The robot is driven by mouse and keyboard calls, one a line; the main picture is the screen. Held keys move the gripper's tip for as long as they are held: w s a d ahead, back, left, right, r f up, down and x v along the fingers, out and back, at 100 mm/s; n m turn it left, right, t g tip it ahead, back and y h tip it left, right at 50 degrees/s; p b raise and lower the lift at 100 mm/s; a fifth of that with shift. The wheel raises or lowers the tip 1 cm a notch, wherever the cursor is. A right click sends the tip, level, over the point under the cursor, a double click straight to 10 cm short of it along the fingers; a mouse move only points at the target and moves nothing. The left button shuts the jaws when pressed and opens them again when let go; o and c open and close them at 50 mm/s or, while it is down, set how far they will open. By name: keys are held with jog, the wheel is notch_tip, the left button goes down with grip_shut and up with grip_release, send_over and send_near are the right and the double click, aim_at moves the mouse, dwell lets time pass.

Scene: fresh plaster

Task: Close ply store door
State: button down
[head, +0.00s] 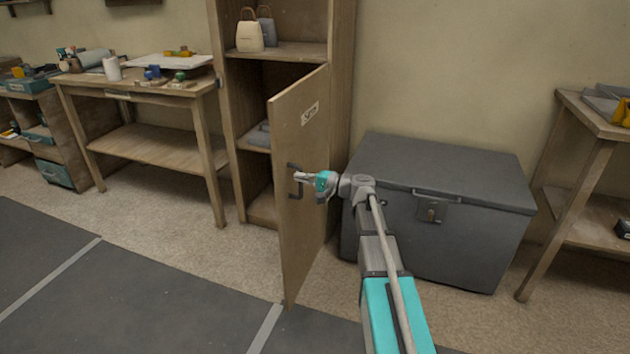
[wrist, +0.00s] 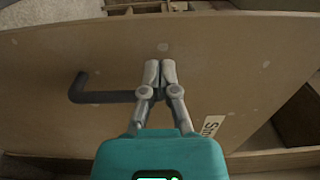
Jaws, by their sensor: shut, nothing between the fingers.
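The ply store door (head: 304,205) is a tan wooden panel. It stands swung wide open from the tall wooden cabinet (head: 341,70), hinged on the cabinet's right side. A dark bar handle (head: 294,182) is on the door's face near its free edge, and a white label sits higher up. My gripper (head: 299,177) is at the handle. In the wrist view the handle (wrist: 100,96) runs to the left from the closed fingers (wrist: 160,68). The fingers overlap the handle's right end in the picture; I cannot tell whether they touch it.
A grey lidded chest (head: 455,205) stands close to the right of the door. A wooden workbench (head: 150,85) with tools is left of the cabinet. Cabinet shelves hold two bags (head: 250,35). The floor (head: 150,290) in front is clear.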

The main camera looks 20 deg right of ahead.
aim_at(282, 174)
jog(key=shift+x, duration=2)
